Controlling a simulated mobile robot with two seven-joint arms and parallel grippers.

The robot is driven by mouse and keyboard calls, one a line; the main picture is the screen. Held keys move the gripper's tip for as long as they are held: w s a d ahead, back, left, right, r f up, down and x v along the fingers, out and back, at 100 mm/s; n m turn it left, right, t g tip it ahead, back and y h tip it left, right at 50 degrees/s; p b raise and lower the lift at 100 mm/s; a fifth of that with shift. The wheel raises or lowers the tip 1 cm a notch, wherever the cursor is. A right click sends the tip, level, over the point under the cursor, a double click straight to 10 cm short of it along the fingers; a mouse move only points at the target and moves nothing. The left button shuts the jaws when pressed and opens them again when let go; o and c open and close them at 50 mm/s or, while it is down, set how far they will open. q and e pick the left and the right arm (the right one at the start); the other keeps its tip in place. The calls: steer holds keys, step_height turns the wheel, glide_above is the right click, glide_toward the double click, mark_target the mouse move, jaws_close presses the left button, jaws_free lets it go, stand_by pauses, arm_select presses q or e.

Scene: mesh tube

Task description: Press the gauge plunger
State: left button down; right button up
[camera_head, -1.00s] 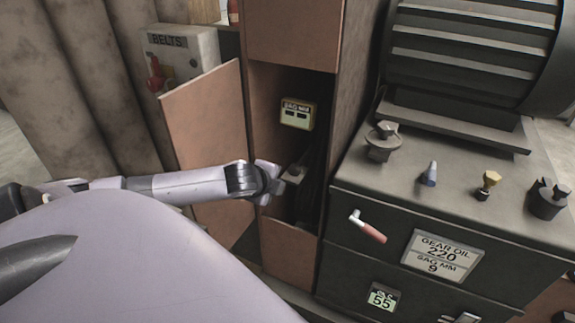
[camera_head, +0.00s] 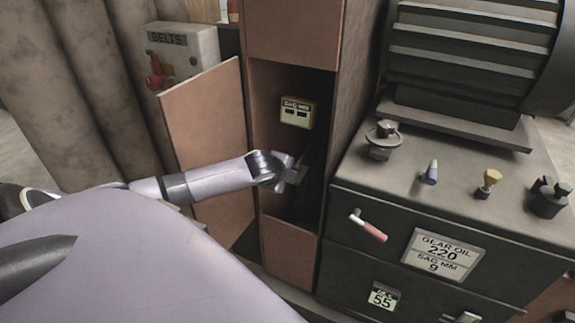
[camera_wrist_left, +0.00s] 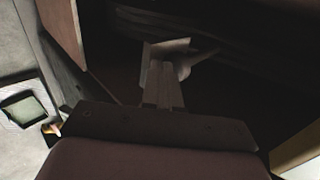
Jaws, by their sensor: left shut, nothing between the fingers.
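The gauge readout (camera_head: 297,113), a yellow-green box labelled SAG MM, is on the back wall inside the open brown cabinet. My left gripper (camera_head: 297,175) reaches into the cabinet below the readout. In the left wrist view its two fingers (camera_wrist_left: 163,80) are shut together with nothing between them. A pale angular piece (camera_wrist_left: 168,47) is right at the fingertips, with a thin pointed part to its right. It may be the gauge plunger; I cannot tell whether the fingers touch it. My right gripper is not in view.
A dark workbench (camera_head: 400,185) with knobs, a red-handled lever (camera_head: 368,227) and a GEAR OIL 220, SAG MM 9 sign (camera_head: 443,257) is at the right. The cabinet interior is dark.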

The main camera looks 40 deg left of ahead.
arm_select(q)
steer(key=shift+w+a+r, duration=0.1)
steer(key=shift+w+a, duration=0.1)
steer(key=shift+w, duration=0.25)
steer(key=shift+w+a, duration=0.15)
steer(key=shift+w, duration=0.3)
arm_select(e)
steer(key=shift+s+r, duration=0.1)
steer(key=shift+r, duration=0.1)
